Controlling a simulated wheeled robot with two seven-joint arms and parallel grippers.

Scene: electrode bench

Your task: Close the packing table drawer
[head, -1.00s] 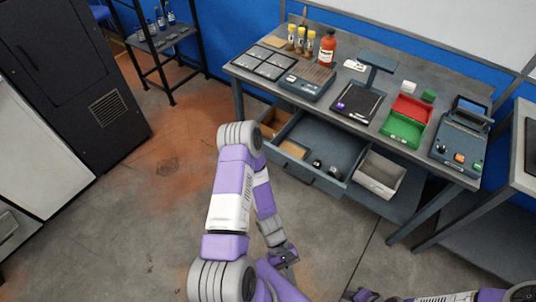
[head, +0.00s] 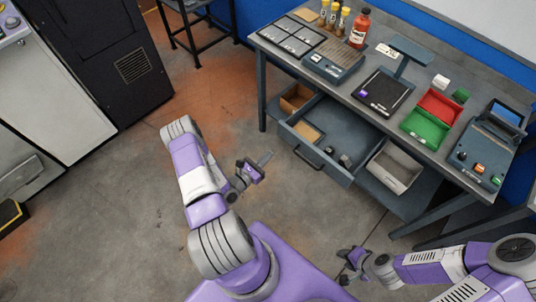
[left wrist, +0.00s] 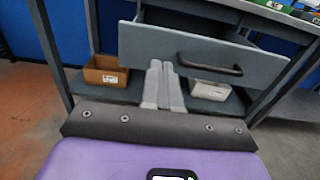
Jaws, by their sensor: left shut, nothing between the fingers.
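The packing table (head: 284,48) stands at the upper right of the head view. Its grey drawer (head: 338,172) is pulled out towards me, with a dark bar handle (head: 308,158) on its front. A brown flat item and small dark and pale things lie inside. My left gripper (head: 267,157) is shut and empty, just left of the drawer front with a gap in the head view. In the left wrist view its fingers (left wrist: 160,66) overlap the drawer front (left wrist: 200,50), left of the handle (left wrist: 210,67); contact cannot be told. My right gripper (head: 343,265) is low, away from the drawer; its fingers are unclear.
On the lower shelf are a brown box (left wrist: 105,74) and a white bin (head: 395,167). The tabletop holds a red bottle (head: 359,29), a scale, red and green trays (head: 426,129) and a device. A dark cabinet (head: 105,50) stands left. Floor before the table is clear.

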